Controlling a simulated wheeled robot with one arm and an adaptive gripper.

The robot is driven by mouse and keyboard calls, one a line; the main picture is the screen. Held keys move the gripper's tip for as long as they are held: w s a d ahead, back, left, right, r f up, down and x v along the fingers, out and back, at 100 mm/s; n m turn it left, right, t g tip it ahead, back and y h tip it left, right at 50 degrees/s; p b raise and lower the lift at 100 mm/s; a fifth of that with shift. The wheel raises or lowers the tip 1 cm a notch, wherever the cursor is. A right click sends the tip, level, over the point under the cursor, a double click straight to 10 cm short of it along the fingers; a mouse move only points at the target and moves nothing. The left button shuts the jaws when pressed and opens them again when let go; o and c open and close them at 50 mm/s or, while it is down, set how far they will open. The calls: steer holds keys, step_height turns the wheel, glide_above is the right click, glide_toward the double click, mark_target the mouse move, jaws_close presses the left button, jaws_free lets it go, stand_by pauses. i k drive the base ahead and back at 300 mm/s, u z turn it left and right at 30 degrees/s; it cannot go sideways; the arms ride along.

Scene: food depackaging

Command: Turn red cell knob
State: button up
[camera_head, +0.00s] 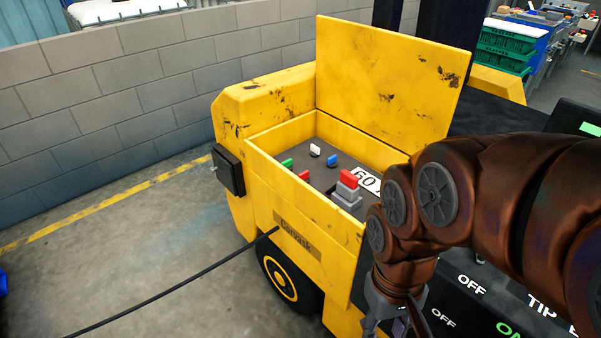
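The yellow machine's open compartment (275,152) holds several coloured controls on a dark panel (318,178). A small red knob (304,175) sits near the front left wall, partly hidden by it. A larger red piece (349,179) stands on a grey block to its right. I cannot tell which of the two is the cell knob. My gripper (392,326) is low in the picture, outside the compartment's front and to the right, apart from both red pieces. It is cut off by the bottom edge and partly hidden by my wrist, so its opening does not show.
Green (287,162), white (315,150) and blue (332,160) knobs stand near the red ones. A raised yellow lid (390,80) closes off the back. A black cable (180,292) runs left from the machine across open floor. A block wall (110,100) stands behind.

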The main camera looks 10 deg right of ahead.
mark_target(304, 175)
steer(key=k, duration=0.45)
steer(key=u, duration=1.05)
steer(key=i, duration=0.95)
steer(key=z, duration=0.4)
steer(key=i, duration=0.7)
steer(key=z, duration=0.7)
